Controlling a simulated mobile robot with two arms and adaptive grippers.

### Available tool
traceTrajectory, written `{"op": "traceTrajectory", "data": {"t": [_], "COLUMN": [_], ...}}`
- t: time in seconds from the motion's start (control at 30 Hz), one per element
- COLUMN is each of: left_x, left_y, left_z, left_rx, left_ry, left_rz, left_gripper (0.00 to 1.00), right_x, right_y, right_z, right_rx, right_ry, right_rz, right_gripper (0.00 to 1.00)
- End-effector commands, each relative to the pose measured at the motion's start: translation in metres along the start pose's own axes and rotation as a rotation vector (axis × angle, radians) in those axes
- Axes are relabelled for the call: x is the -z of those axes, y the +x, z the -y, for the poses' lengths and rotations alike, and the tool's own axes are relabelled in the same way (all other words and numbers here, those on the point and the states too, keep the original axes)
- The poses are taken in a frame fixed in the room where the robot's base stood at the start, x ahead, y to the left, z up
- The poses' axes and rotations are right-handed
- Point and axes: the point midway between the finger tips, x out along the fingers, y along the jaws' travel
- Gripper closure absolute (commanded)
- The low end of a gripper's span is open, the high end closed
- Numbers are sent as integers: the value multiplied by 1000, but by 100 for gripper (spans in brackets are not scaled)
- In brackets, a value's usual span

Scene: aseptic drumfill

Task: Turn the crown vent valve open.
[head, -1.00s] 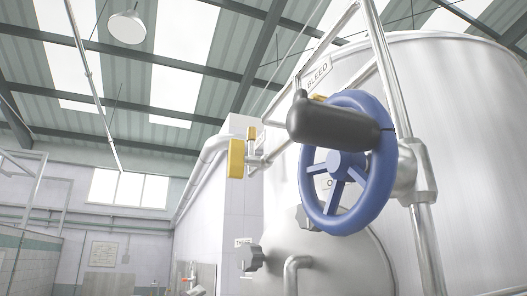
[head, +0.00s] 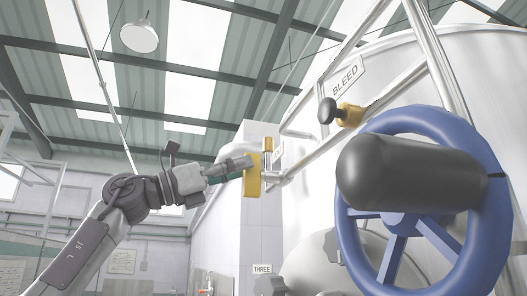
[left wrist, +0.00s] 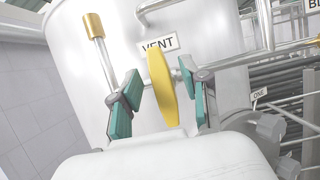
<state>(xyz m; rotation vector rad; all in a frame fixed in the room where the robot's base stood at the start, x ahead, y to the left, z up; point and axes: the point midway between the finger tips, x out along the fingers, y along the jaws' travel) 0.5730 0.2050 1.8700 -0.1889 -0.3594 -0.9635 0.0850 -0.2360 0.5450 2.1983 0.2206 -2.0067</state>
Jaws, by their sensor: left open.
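The crown vent valve has a yellow handle (head: 252,176) on the tank's side, left of the blue wheel in the head view. In the left wrist view the yellow handle (left wrist: 163,88) stands nearly upright beside a "VENT" label (left wrist: 158,44). My left gripper (head: 238,168) reaches the handle from the left. In the left wrist view its teal-padded fingers (left wrist: 160,98) are open, one on each side of the handle, with gaps visible between pads and handle. The lower part of the handle is near my gripper's white body. My right gripper is not in view.
A large blue handwheel (head: 487,230) with a black grip (head: 405,172) stands close at the right. A black knob with a yellow base (head: 349,115) sits under the "BLEED" sign (head: 346,79). Metal pipes run along the tank (head: 470,75). A gold-capped post (left wrist: 93,26) stands left of the handle.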

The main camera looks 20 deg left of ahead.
Motion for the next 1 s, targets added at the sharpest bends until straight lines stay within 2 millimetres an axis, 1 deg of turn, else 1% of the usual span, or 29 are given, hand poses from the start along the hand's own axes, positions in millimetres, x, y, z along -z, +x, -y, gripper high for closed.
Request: {"op": "traceTrajectory", "data": {"t": [0.03,0.1,0.2,0.3,0.43,0.7,0.73,0.77,0.8,1.0], "left_x": [-4,-4,-3,-2,-1,0,0,0,0,0], "left_y": [14,27,42,52,58,59,59,59,59,59], "left_z": [0,0,0,0,0,0,0,0,0,0], "left_rx": [1,2,1,1,0,0,0,0,0,0], "left_ry": [-2,-3,-2,-2,-2,-2,-2,-2,-2,-2], "left_rz": [-1,-2,0,0,1,2,2,2,2,2], "left_gripper": [54,54,54,54,54,54,56,61,68,100], "right_x": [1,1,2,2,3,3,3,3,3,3], "right_y": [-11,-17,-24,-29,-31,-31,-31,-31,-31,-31], "right_z": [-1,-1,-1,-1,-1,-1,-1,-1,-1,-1], "right_rx": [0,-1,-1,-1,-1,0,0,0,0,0], "right_ry": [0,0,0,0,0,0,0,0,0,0], "right_rz": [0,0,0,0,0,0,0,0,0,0], "right_gripper": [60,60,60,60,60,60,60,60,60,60]}}
